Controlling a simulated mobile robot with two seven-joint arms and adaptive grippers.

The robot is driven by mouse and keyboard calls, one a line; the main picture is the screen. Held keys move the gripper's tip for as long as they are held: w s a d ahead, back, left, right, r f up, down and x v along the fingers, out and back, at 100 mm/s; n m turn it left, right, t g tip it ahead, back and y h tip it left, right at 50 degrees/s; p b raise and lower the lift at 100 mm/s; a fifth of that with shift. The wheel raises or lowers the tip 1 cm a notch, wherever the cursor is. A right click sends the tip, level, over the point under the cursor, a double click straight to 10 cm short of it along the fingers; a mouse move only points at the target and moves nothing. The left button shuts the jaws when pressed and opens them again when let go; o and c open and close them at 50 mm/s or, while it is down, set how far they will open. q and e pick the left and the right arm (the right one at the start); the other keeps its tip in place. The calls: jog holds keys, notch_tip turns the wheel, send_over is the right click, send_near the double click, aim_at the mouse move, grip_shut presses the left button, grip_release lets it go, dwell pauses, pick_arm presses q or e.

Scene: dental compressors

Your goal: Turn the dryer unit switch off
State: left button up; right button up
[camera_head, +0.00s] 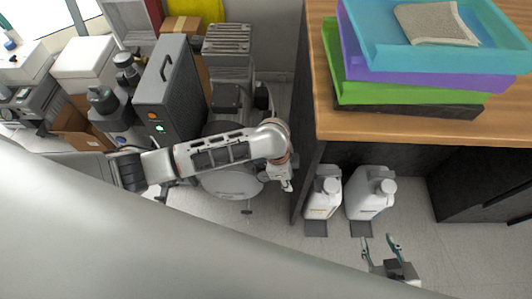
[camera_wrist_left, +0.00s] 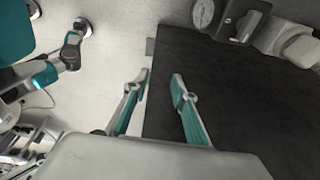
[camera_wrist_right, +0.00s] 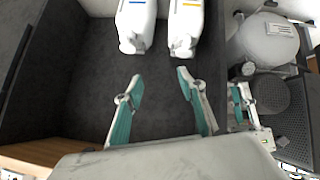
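A tall dark grey box with a top handle, which looks like the dryer unit (camera_head: 172,90), stands left of centre in the head view. Its narrow front has an orange mark and a small green-lit spot (camera_head: 159,128), possibly the switch. My left gripper (camera_head: 287,184) is to the right of this box, beyond a tank, with my left arm crossing in front. In the left wrist view its fingers (camera_wrist_left: 162,82) are apart and empty, before a dark flat surface. My right gripper (camera_head: 382,244) is open and empty at the lower right; its parted fingers (camera_wrist_right: 157,80) show in the right wrist view.
White bottles (camera_head: 322,195) (camera_head: 369,195) stand under the wooden desk (camera_head: 400,122), which carries stacked coloured trays (camera_head: 430,80). A white tank (camera_head: 232,184) stands beside the box. Cardboard boxes (camera_head: 78,128) are at left.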

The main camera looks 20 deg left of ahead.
pick_arm(q)
jog(key=w+a+r, duration=0.1)
jog(key=w+a, duration=0.2)
jog(key=w+a+r+y, duration=0.1)
jog(key=w+a, duration=0.2)
jog(key=a, duration=0.1)
jog(key=w+a+y, duration=0.1)
jog(key=w+a, duration=0.2)
jog(key=shift+w+a+r+n+g, duration=0.25)
jog(key=shift+a+r+n+g, duration=0.15)
jog(key=shift+w+a+f, duration=0.1)
jog(key=shift+a, duration=0.1)
notch_tip(320, 180, down, 7)
jog(key=b, duration=0.2)
jog(key=shift+f+b, duration=0.15)
jog(key=shift+b, duration=0.25)
jog(key=shift+f, duration=0.1)
pick_arm(e)
jog(key=shift+w+a+f+m+t+y, duration=0.15)
jog(key=shift+a+f+t+y, duration=0.2)
jog(key=shift+a, duration=0.25)
jog(key=shift+w+a+f+m+t+y, duration=0.15)
jog(key=shift+a+f+t+y, duration=0.15)
jog(key=shift+a, duration=0.25)
pick_arm(q)
grip_shut()
